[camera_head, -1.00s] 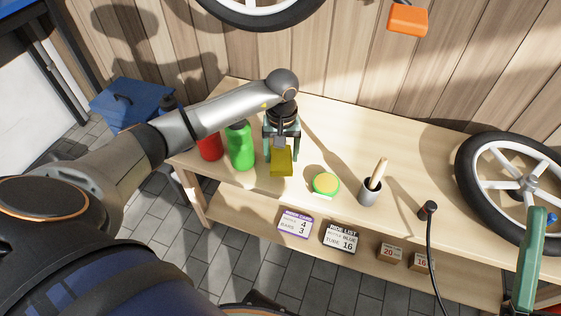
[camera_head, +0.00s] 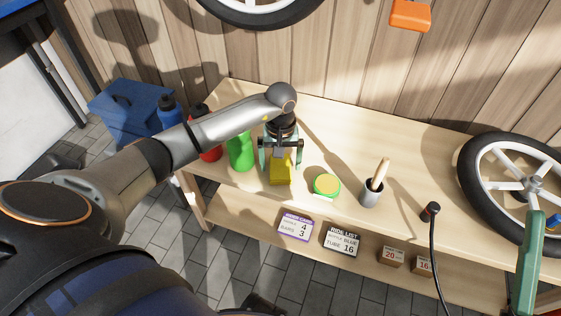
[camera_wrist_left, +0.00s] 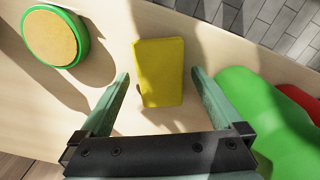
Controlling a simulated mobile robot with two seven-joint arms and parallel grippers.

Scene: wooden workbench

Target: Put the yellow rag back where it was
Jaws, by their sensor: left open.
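The yellow rag (camera_head: 280,172) is a small folded block lying near the front of the workbench. In the left wrist view the rag (camera_wrist_left: 160,70) lies between my two green fingers, with a clear gap on each side. My left gripper (camera_head: 280,164) points down over it and is open. The wrist view shows the fingertips (camera_wrist_left: 160,82) on either side of the rag, not pressed on it. At the lower right edge of the head view, one green finger (camera_head: 529,262) seems to be part of my right gripper; its other finger is out of frame.
A green bottle (camera_head: 240,152) and a red bottle (camera_head: 208,150) stand left of the rag. A wheel (camera_head: 512,186) is at far right. The bench behind is clear.

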